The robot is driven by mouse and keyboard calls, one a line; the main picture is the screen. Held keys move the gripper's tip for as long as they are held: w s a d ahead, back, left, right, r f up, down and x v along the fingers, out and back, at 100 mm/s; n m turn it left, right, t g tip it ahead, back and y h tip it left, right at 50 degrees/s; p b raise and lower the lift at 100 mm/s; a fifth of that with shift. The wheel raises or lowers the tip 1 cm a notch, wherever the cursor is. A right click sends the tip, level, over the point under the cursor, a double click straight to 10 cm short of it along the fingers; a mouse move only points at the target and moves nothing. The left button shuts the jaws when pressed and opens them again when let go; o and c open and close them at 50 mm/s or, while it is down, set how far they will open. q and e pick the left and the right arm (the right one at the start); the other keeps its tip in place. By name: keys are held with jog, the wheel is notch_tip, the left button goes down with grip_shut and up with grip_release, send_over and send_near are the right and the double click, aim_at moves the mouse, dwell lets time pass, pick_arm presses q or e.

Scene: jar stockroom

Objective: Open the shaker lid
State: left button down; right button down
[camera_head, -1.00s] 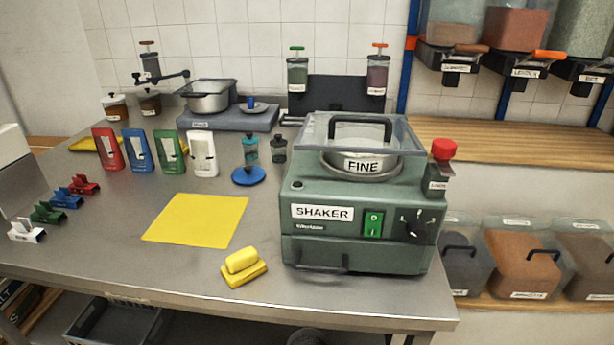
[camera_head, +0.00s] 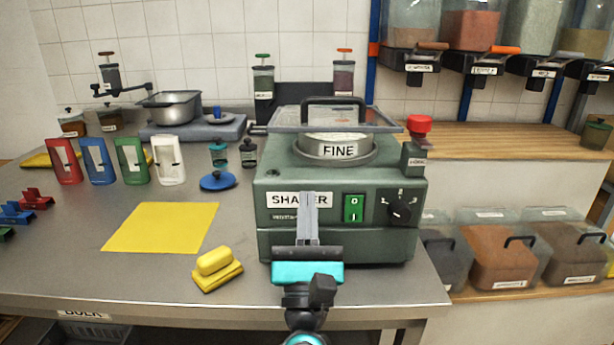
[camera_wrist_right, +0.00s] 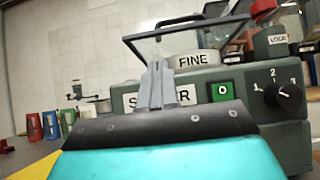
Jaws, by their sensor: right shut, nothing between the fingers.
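The green shaker (camera_head: 340,215) stands on the steel table with a "FINE" sieve (camera_head: 335,149) on top. Its clear lid (camera_head: 282,119), with a dark handle (camera_head: 333,101), lies flat over the sieve; it also shows in the right wrist view (camera_wrist_right: 187,30). My right gripper (camera_head: 308,202) is shut and empty in front of the shaker's front face, covering part of the "SHAKER" label. In the right wrist view its fingers (camera_wrist_right: 157,75) point up toward the lid's front edge; whether they touch anything cannot be told. My left gripper is not in view.
A red-capped "LOCK" post (camera_head: 416,145) stands at the shaker's right corner. A green switch (camera_head: 353,208) and black dial (camera_head: 399,209) are on its front. A yellow sponge (camera_head: 215,262) and yellow mat (camera_head: 160,227) lie to the left. A wooden shelf (camera_head: 500,137) is at right.

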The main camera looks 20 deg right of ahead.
aim_at(307, 131)
jog(key=p+x, duration=0.1)
jog(key=x, duration=0.7)
jog(key=shift+r, duration=0.2)
jog(key=shift+w+d+r, duration=0.15)
jog(key=shift+w+r, duration=0.2)
jog(key=shift+w, duration=0.2)
